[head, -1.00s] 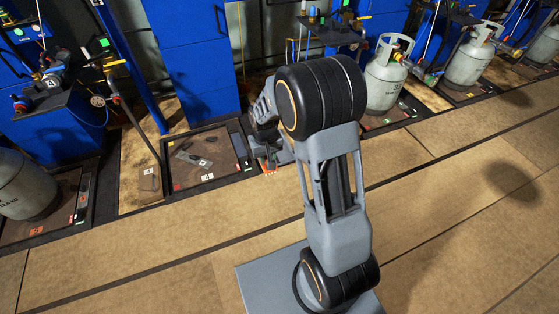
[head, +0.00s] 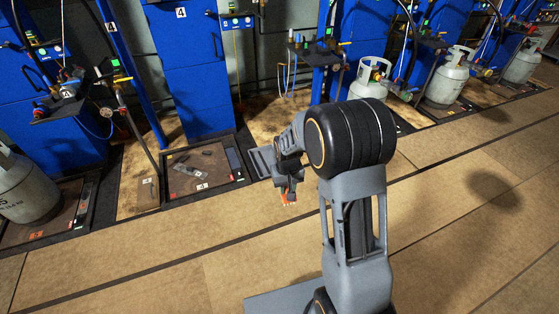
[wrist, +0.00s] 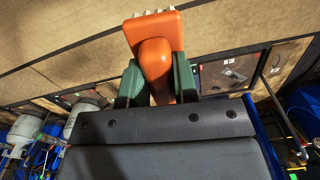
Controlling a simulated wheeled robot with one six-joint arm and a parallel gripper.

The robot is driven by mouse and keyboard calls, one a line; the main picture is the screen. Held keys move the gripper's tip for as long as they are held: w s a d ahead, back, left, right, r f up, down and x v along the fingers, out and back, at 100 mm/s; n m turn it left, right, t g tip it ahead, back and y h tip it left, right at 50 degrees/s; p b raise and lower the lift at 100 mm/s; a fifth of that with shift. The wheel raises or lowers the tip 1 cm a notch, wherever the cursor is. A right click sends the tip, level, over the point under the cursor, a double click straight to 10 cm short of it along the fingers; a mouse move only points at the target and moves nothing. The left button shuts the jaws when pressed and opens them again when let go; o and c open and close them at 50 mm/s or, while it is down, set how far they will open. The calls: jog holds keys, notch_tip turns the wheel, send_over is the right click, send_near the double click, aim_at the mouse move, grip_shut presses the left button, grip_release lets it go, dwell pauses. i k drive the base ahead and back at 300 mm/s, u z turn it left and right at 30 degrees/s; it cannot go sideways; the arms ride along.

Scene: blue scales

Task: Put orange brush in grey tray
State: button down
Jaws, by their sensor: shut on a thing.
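My gripper (wrist: 156,84) is shut on the orange brush (wrist: 152,50). In the wrist view its green fingers press on both sides of the brush's rounded handle, and the wide end with pale bristles points away from the gripper. In the head view, my gripper (head: 286,183) hangs over the floor, with a bit of the orange brush (head: 290,198) showing below it. A grey, flat, ribbed thing that looks like the grey tray (head: 258,160) lies just left of and behind the gripper, partly hidden by my arm. The brush appears apart from it.
A dark scale platform (head: 200,190) with small loose items lies to the left. Gas cylinders stand at the far left (head: 25,190) and right (head: 370,78). Blue cabinets (head: 190,75) line the back. The brown floor in front is clear.

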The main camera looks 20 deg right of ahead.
aim_at(264, 167)
jog(key=z, duration=0.4)
jog(key=i, duration=1.45)
jog(key=u, duration=0.6)
